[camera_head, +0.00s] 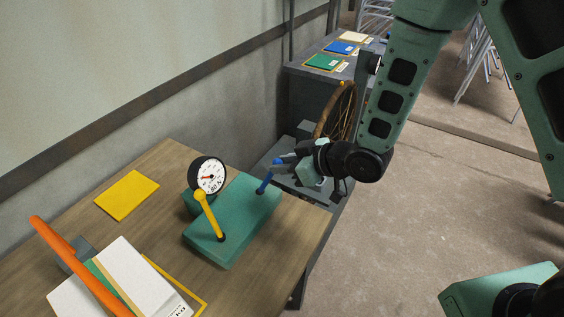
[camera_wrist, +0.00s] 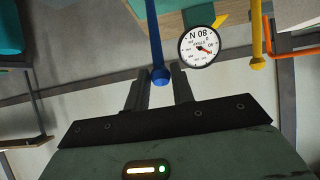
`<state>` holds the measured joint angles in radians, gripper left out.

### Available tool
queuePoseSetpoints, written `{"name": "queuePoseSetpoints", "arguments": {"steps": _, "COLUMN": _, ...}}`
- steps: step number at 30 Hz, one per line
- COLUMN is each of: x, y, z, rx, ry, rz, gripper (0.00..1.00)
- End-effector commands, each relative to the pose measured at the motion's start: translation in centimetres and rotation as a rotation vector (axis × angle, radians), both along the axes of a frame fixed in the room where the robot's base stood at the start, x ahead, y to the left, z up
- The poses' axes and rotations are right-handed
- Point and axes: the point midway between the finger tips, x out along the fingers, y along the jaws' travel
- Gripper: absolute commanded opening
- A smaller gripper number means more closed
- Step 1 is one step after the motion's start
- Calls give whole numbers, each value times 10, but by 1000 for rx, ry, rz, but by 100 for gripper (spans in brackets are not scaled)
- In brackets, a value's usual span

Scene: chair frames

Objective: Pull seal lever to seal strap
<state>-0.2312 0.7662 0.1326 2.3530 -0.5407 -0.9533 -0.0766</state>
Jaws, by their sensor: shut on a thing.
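A teal strapping device (camera_head: 232,222) sits on the wooden table. It carries a round white dial gauge (camera_head: 211,176), a yellow lever (camera_head: 208,213) with a rounded top, and a blue lever (camera_head: 265,183) at its right end. My gripper (camera_head: 280,167) is at the top of the blue lever and shut on it. In the wrist view the blue lever's ball end (camera_wrist: 160,76) lies between my fingertips (camera_wrist: 160,82). The fingers partly hide the knob in the head view. The dial (camera_wrist: 199,47) and yellow lever (camera_wrist: 257,40) also show there. Which lever is the seal lever is not marked.
Behind my gripper stands a brown wheel-like reel (camera_head: 338,112). A grey table with coloured folders (camera_head: 327,62) is farther back. Open floor lies to the right.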

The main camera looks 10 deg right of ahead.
Motion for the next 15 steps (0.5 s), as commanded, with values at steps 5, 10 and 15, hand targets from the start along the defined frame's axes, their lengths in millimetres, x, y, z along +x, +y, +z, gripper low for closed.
{"name": "queuePoseSetpoints", "arguments": {"steps": 5, "x": 7, "y": 8, "z": 2, "rx": -1, "ry": 0, "rz": 1, "gripper": 10}}
{"name": "queuePoseSetpoints", "arguments": {"steps": 10, "x": 19, "y": 24, "z": 6, "rx": 1, "ry": 0, "rz": -1, "gripper": 10}}
{"name": "queuePoseSetpoints", "arguments": {"steps": 15, "x": 30, "y": 39, "z": 10, "rx": 0, "ry": -1, "rz": 1, "gripper": 10}}
